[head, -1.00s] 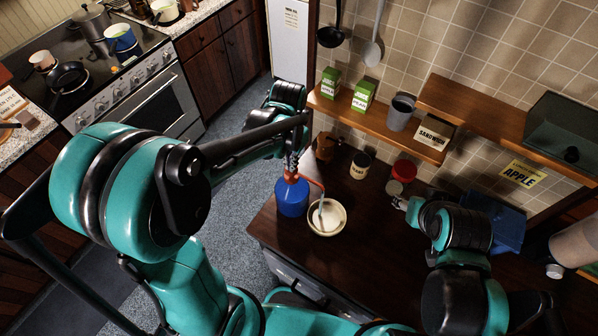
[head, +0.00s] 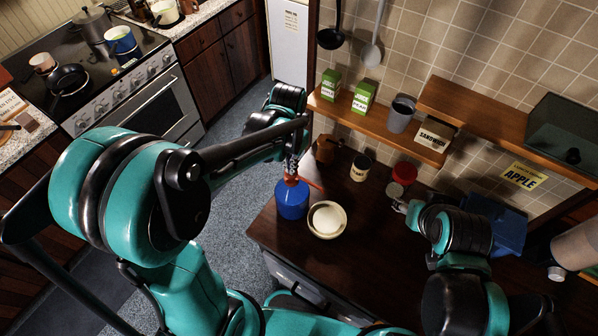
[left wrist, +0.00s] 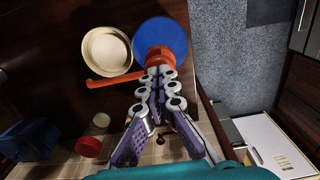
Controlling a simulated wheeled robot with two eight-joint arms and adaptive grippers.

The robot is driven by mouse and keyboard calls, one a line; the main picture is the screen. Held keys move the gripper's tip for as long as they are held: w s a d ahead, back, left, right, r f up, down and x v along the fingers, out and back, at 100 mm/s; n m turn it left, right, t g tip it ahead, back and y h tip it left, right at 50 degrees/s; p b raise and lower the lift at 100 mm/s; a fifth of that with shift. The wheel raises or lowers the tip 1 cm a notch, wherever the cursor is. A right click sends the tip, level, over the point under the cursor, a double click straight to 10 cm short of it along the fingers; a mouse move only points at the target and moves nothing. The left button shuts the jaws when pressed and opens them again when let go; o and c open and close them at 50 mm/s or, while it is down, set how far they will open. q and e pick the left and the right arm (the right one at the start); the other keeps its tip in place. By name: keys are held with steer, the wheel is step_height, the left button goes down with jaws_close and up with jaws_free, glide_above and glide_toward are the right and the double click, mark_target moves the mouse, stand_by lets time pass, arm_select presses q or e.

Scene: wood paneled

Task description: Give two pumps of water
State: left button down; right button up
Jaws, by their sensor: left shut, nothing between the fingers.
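The blue bottle (head: 291,200) with an orange-red pump top (head: 296,181) stands upright on the dark wooden counter. Its spout points right toward a cream bowl (head: 327,219) beside it; no stream shows now. In the left wrist view the bottle (left wrist: 172,35), orange spout (left wrist: 112,79) and bowl (left wrist: 106,50) show close together. My left gripper (left wrist: 158,75) is shut and empty, its fingertips at the pump top; contact is hard to tell. It also shows in the head view (head: 292,165). My right gripper (head: 398,204) is low over the counter at right, its fingers too small to judge.
A brown mug-like item (head: 326,148), a labelled can (head: 361,167) and a red-lidded jar (head: 403,173) stand behind the bowl. A wooden shelf (head: 385,132) hangs above them. A blue bin (head: 497,225) is at right.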

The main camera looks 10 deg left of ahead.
arm_select(q)
steer(key=shift+r+p, duration=0.8)
steer(key=shift+r, duration=0.5)
steer(key=shift+f, duration=0.15)
steer(key=shift+f+b, duration=1.6)
steer(key=shift+f, duration=0.05)
steer(key=shift+r, duration=0.3)
steer(key=shift+r+p, duration=1.3)
steer(key=shift+r, duration=0.2)
steer(key=shift+r, duration=0.1)
